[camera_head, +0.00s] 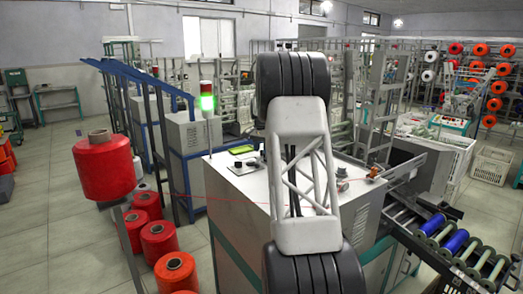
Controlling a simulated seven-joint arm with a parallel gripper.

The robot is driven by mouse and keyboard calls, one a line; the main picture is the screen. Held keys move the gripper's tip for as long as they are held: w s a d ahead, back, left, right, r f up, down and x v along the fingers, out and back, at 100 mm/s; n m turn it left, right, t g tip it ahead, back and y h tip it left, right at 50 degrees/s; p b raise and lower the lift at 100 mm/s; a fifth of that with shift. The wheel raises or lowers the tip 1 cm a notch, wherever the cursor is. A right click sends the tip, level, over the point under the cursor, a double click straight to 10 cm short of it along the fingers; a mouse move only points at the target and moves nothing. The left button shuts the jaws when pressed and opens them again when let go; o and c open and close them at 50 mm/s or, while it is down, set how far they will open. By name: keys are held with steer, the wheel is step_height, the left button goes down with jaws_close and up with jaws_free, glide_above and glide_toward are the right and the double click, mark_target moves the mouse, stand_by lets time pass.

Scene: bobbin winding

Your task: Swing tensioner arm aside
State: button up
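A grey winding machine (235,193) stands in the middle of the view. A thin red thread runs from the large red spool (104,167) at left across towards the machine's top. On the right of its top sit a small metal part (342,173) and an orange-tipped fitting (376,172). I cannot tell which part is the tensioner arm; it may be hidden. My own arm, grey with black ribbed joints, crosses the centre and covers much of the machine's top. My gripper does not show.
A roller track (480,268) with blue bobbins (456,241) extends at lower right. Red cones (158,239) stand on the floor at left. White crates (491,165) are at right. The left floor is open.

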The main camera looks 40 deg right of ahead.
steer(key=shift+f, duration=0.25)
steer(key=shift+c, duration=0.3)
jaws_close()
steer(key=shift+s+d+m, duration=0.25)
steer(key=shift+s+m, duration=0.15)
steer(key=shift+m, duration=0.3)
steer(key=shift+o, duration=0.3)
jaws_free()
